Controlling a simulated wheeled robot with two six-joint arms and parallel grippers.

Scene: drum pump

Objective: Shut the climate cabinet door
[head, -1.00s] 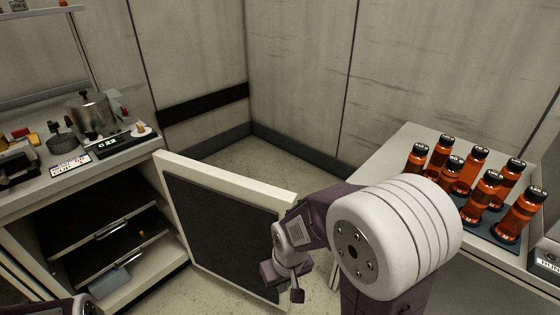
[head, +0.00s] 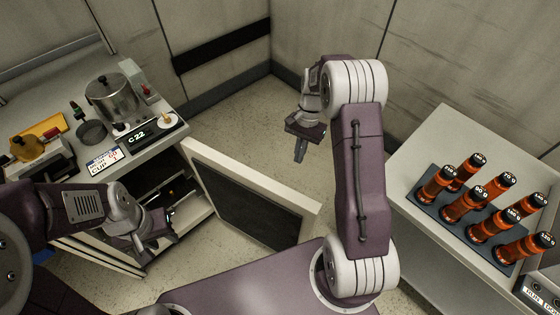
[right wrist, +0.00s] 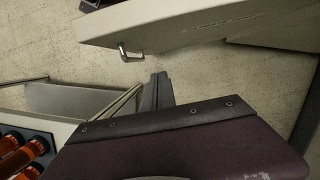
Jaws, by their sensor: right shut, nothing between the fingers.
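The climate cabinet door (head: 254,180) stands swung out wide open from the cabinet (head: 195,212) under the left bench. In the head view I see its pale top edge and dark inner panel. In the right wrist view its pale outer side (right wrist: 200,25) shows at the top, with a small metal handle (right wrist: 130,52). My right gripper (head: 300,151) is shut and empty, on the far, outer side of the door and apart from it. It also shows in the right wrist view (right wrist: 156,90). My left gripper (head: 153,240) is in front of the cabinet opening; its fingers are unclear.
The left bench holds a steel pot (head: 110,97), a scale (head: 152,133) and small items. The right bench (head: 428,150) carries a dark rack with several amber bottles (head: 464,204).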

